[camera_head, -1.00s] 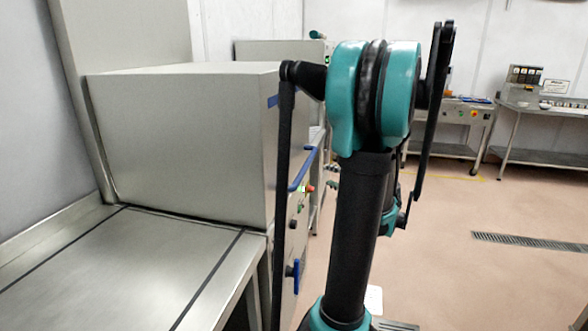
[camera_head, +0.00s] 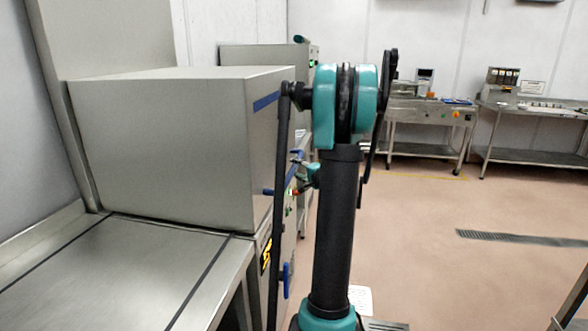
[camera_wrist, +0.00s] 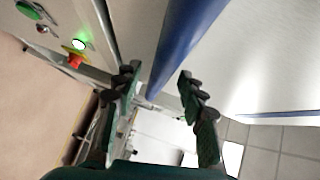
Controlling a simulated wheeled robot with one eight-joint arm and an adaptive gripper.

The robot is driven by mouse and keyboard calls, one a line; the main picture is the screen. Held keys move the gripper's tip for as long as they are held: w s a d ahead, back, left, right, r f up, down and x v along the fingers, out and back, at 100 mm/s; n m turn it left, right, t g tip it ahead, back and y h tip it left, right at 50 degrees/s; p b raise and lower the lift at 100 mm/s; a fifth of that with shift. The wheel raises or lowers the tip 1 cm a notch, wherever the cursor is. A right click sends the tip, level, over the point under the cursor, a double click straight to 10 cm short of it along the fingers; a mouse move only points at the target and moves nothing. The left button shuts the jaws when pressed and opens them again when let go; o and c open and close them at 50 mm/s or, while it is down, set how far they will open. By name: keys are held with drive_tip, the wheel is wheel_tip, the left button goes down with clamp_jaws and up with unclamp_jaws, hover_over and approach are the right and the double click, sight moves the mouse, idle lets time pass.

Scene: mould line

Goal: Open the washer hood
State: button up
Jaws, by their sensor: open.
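The washer hood (camera_head: 165,150) is a large steel box, down on the steel counter at the left of the head view. Its blue bar handle (camera_head: 268,192) is on the side facing right, partly hidden by my arm. My gripper (camera_head: 302,173) is at this handle, small and partly hidden in the head view. In the wrist view my gripper (camera_wrist: 158,82) is open, with one dark finger on each side of the blue handle (camera_wrist: 190,40). The handle runs down from the top towards the gap between the fingertips. I cannot tell whether a finger touches it.
A panel with a green light (camera_wrist: 79,44) and a red-and-yellow button (camera_wrist: 74,58) lies left of the fingers in the wrist view. A blue lever (camera_head: 286,280) is below the hood. Steel benches (camera_head: 425,120) stand at the back right. The floor (camera_head: 430,200) between is clear.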

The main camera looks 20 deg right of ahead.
drive_tip(key=shift+x, duration=1.25)
drive_tip(key=shift+c, duration=0.5)
clamp_jaws()
